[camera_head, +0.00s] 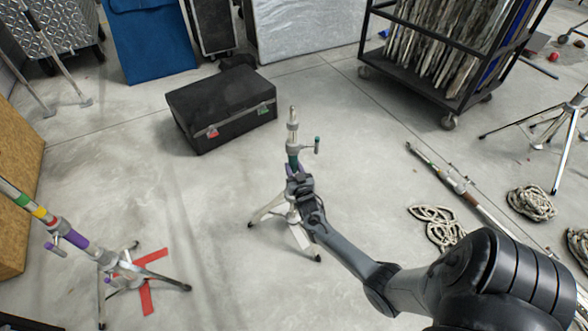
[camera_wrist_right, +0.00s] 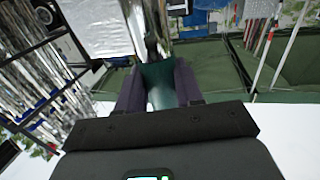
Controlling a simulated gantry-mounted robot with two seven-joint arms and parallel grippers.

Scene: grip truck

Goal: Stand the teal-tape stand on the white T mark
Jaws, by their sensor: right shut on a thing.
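The teal-tape stand (camera_head: 292,135) is a silver stand with a teal band and a small teal-tipped side handle. It looks roughly upright in the middle of the head view, with splayed legs at or near the floor. The right wrist view shows the teal tape (camera_wrist_right: 158,84) between my two fingers (camera_wrist_right: 158,92). I cannot make out the white T mark for sure; pale shapes around the legs are hard to tell apart. My left gripper is not in view.
Another stand (camera_head: 76,238) with coloured bands is at the left by a red tape mark (camera_head: 146,296). A black case (camera_head: 222,108) lies behind. Rope coils (camera_head: 437,225) and a lying pole (camera_head: 480,207) are right. A wheeled rack (camera_head: 452,78) stands back right.

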